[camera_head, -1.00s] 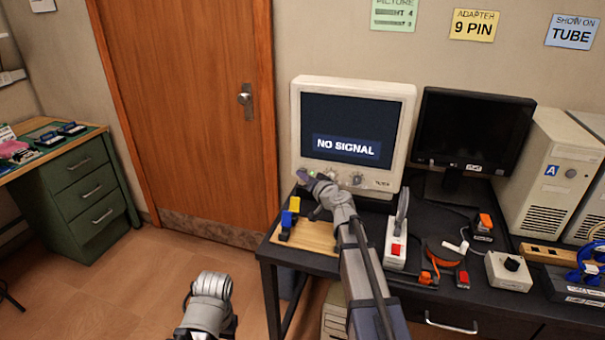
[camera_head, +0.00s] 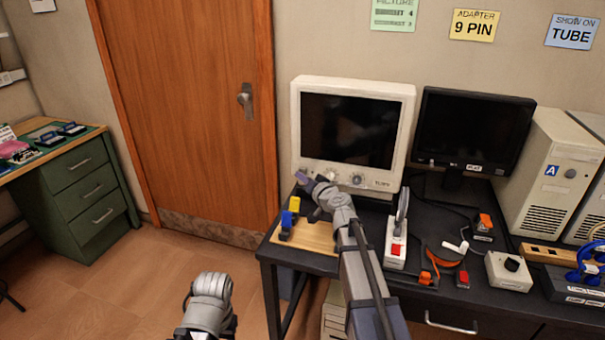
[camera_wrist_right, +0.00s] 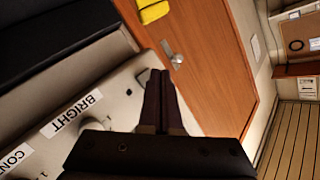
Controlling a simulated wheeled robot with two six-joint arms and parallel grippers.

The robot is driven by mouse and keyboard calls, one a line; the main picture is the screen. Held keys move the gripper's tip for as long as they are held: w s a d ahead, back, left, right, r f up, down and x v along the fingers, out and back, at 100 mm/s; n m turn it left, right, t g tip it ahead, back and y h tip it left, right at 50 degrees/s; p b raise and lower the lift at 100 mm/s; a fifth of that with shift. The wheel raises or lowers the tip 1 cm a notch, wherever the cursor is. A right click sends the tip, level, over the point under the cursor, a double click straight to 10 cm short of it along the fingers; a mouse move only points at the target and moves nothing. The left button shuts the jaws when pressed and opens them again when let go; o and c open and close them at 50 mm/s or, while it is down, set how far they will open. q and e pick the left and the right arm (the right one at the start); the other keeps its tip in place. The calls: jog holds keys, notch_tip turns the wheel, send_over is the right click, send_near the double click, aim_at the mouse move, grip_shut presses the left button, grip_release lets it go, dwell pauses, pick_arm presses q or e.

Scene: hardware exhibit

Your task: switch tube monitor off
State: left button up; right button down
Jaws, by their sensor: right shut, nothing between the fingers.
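The tube monitor (camera_head: 347,128) is a cream box on the black desk, and its screen is now dark. Its lower front panel holds knobs and a "TUBE" label. My right gripper (camera_head: 306,180) is shut and empty at the left end of that panel. In the right wrist view the shut fingers (camera_wrist_right: 160,85) point at the panel's end, beside the panel (camera_wrist_right: 105,115) with its "BRIGHT" label. The fingers hide the power button area, and I cannot tell whether they touch it. My left arm shows at the bottom, but its fingers are out of frame.
A black flat monitor (camera_head: 473,130) stands to the right, beside a beige computer tower (camera_head: 550,170). A wooden board (camera_head: 310,236) with yellow and blue plugs lies below my right gripper. A switch box (camera_head: 396,250) and cables crowd the desk. A wooden door (camera_head: 190,120) is at left.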

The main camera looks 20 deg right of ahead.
jog(key=shift+s+a, duration=0.1)
jog(key=shift+s+a, duration=0.55)
jog(key=shift+s, duration=0.25)
jog(key=shift+s+a, duration=0.5)
jog(key=shift+s, duration=0.25)
jog(key=shift+s+a, duration=0.55)
jog(key=shift+s, duration=0.25)
